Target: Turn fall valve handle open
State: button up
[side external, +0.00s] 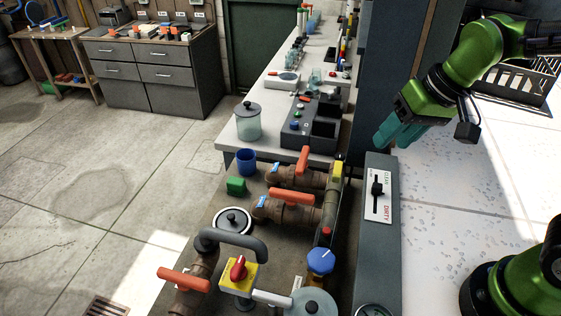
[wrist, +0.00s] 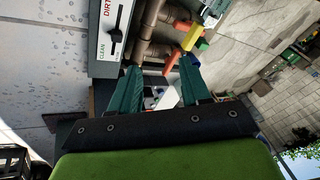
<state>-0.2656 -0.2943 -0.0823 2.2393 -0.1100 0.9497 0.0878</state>
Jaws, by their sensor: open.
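Several orange-red valve handles sit on brown pipework in the side view: a far handle (side external: 303,160), a middle handle (side external: 291,196) and a front-left handle (side external: 184,279). Small blue tags lie beside the first two, but I cannot read which one says fall. My gripper (side external: 388,135) is open, up at the right above the grey panel, apart from every handle. In the wrist view the gripper fingers (wrist: 160,88) are spread with nothing held between them. An orange-red handle (wrist: 172,58) shows just beyond them on the brown pipes (wrist: 150,30).
A grey panel with a CLEAN/DIRTY slider (side external: 377,190) stands between my gripper and the pipes. A yellow box with a red knob (side external: 238,270), a blue knob (side external: 320,261) and a grey curved pipe (side external: 235,240) crowd the front. A workbench (side external: 265,105) carries equipment behind.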

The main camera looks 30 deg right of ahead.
jog(key=w+a+f+m+g+h, duration=0.1)
jog(key=w+a+f+h, duration=0.2)
jog(key=w, duration=0.4)
jog(key=w+a+f+m+g+h, duration=0.1)
jog(key=w+a+f, duration=0.25)
jog(key=w, duration=0.35)
jog(key=m+t+h, duration=0.1)
jog(key=m+h, duration=0.1)
jog(key=m, duration=0.2)
send_near(303, 157)
jog(key=shift+y, duration=0.3)
jog(key=x, duration=0.8)
jog(key=shift+d+f, duration=0.2)
jog(key=shift+d, duration=0.1)
jog(key=shift+c, duration=0.5)
grip_shut()
